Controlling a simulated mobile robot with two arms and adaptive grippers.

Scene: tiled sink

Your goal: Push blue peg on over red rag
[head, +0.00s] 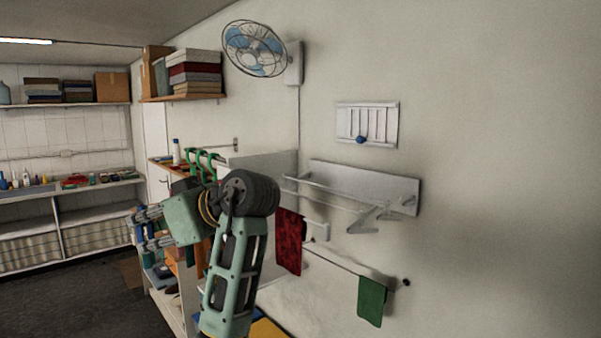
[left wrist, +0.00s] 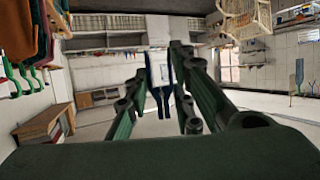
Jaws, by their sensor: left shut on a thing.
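The red rag (head: 289,241) hangs from a thin line on the wall, right of my left arm in the head view. My left gripper (head: 146,229) points left, away from the rag, with its wrist in front of the shelving. In the left wrist view, the left gripper (left wrist: 160,65) is shut on the blue peg (left wrist: 158,88), whose dark blue prongs show between the fingers. The rag is not visible in the left wrist view. My right gripper is not in view.
A green rag (head: 371,301) hangs farther right on the same line. A white wall rack (head: 365,187) juts out above the line. Green hangers (head: 205,160) and a shelf unit stand behind my arm. The wall at right is bare.

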